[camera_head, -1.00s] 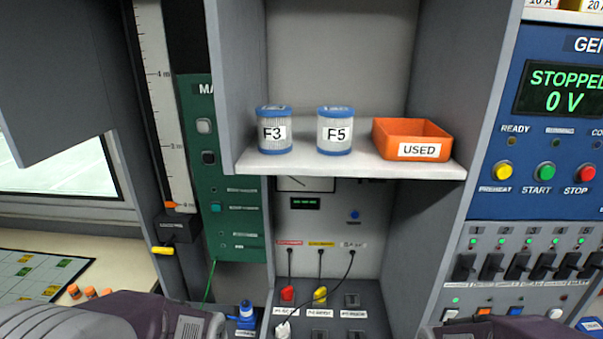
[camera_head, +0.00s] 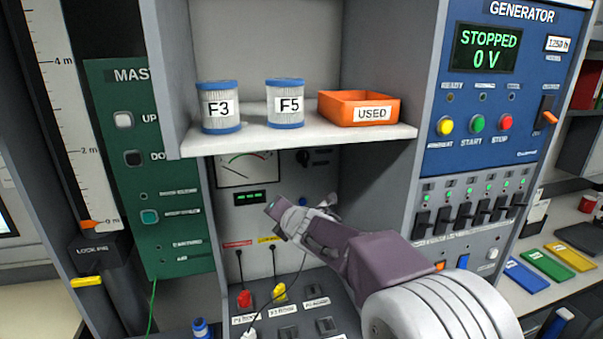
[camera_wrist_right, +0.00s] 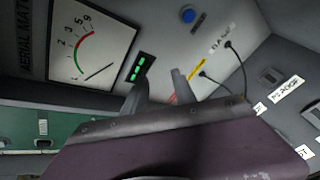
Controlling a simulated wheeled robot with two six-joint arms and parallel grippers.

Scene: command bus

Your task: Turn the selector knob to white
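A small black knob (camera_head: 303,157), which looks like the selector, sits on the grey panel under the shelf, right of the dial gauge (camera_head: 246,169). Its pointer and the marks around it are too small to read. My right gripper (camera_head: 303,211) is in front of this panel, below and apart from the knob. In the right wrist view its two fingers (camera_wrist_right: 158,92) stand apart with nothing between them. The gauge (camera_wrist_right: 95,40), a green readout (camera_wrist_right: 139,68) and a blue button (camera_wrist_right: 187,16) show there; the knob does not. My left gripper is out of view.
A shelf (camera_head: 290,138) overhangs the panel, with canisters F3 (camera_head: 219,107) and F5 (camera_head: 286,104) and an orange USED tray (camera_head: 359,108) on it. Side walls bound the recess. The generator panel (camera_head: 484,95) is at right.

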